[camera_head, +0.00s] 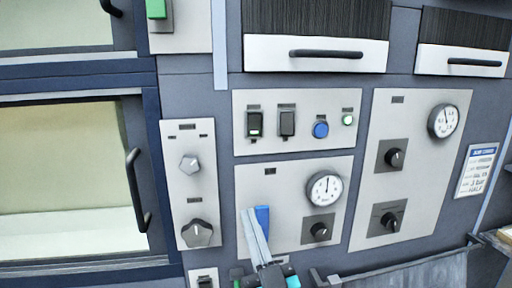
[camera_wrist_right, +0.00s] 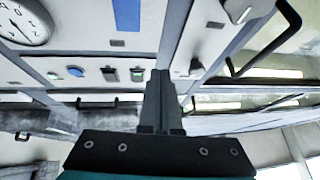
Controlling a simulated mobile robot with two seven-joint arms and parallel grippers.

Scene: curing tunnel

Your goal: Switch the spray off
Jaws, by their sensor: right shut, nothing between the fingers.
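No label that I can read names the spray control. The upper middle panel holds a black rocker switch with a green light (camera_head: 254,124), a second dark rocker switch (camera_head: 287,123), a round blue button (camera_head: 320,129) and a small green lamp (camera_head: 347,120). Below is a panel with an upright blue handle (camera_head: 263,219), a gauge (camera_head: 324,188) and a black knob (camera_head: 319,232). My right gripper (camera_head: 249,212) is shut and empty, its fingers in front of this lower panel beside the blue handle. In the wrist view its closed fingers (camera_wrist_right: 160,75) point toward the panels. My left gripper is out of view.
A left panel has two grey knobs (camera_head: 190,164). A right panel carries a gauge (camera_head: 443,121) and two black knobs (camera_head: 395,157). An oven-like door with a dark handle (camera_head: 138,190) stands at the left. Drawers with bar handles (camera_head: 326,53) are above. A printed card (camera_head: 478,170) hangs at the right.

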